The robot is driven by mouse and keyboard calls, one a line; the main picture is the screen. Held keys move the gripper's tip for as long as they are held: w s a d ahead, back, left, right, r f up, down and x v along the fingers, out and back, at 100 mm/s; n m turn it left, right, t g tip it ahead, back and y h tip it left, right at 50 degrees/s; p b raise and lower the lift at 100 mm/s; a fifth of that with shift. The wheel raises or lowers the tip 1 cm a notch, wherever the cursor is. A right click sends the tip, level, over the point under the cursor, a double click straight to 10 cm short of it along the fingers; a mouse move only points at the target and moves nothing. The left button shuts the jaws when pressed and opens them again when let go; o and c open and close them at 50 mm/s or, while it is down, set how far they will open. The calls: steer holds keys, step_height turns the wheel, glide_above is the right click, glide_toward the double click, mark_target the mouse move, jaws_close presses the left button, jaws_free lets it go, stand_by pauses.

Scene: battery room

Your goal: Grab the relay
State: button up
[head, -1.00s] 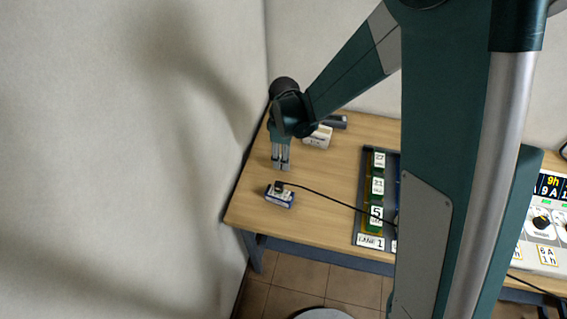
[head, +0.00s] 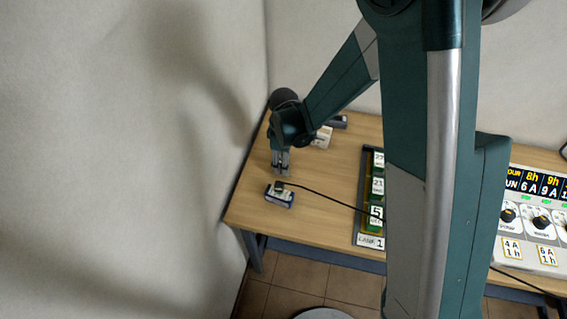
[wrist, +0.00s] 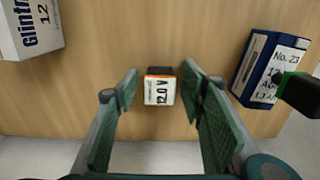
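A small block (wrist: 159,90) with an orange edge, a black end and a white label reading "12.0 V" sits on the wooden table in the wrist view. It looks like the relay, though no name on it is readable. My gripper (wrist: 160,78) is open, with green-padded fingers on the left and right of the block and visible gaps to both sides. Whether the fingertips are down at its height I cannot tell. In the head view my gripper (head: 280,172) points down over the table's left part and hides the block.
A blue battery (head: 279,196) with a black cable clip lies close to my gripper; it also shows in the wrist view (wrist: 265,68). A white box (head: 322,137) stands on the other side. A labelled rack (head: 371,243) and a control panel (head: 535,200) are further right.

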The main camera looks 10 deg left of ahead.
steer(key=shift+c, duration=0.5)
steer(key=c, duration=0.9)
steer(key=shift+r, duration=0.2)
steer(key=shift+r, duration=4.8)
